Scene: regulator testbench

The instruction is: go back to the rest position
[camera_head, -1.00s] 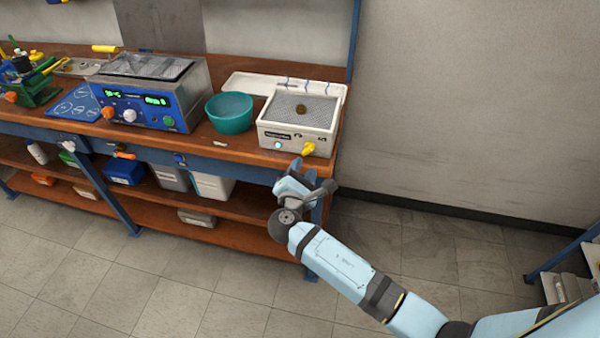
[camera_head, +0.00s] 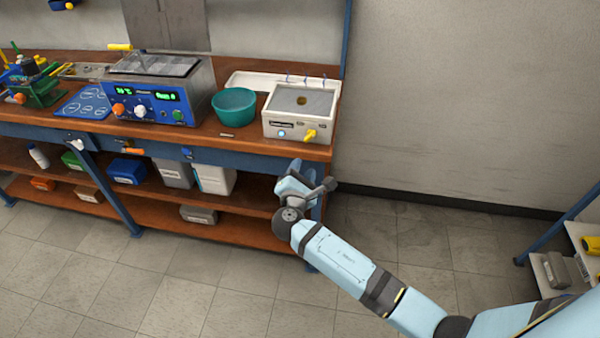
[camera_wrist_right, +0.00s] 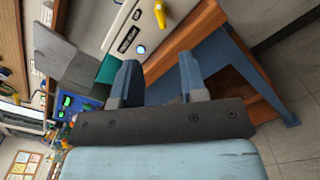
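My right arm (camera_head: 345,262) reaches in from the lower right. My right gripper (camera_head: 306,182) is in front of the workbench's right end, below the tabletop edge. In the right wrist view the two fingers (camera_wrist_right: 160,78) stand apart with nothing between them, so it is open and empty. The workbench (camera_head: 235,146) has a white box-shaped device (camera_head: 297,128) with a yellow knob near its right end, above my gripper. My left gripper is not in view.
A teal bowl (camera_head: 233,107) and a blue-fronted device (camera_head: 153,108) stand on the bench. A shelf rack (camera_head: 560,270) stands at the far right. The floor (camera_head: 440,250) between bench and rack looks clear.

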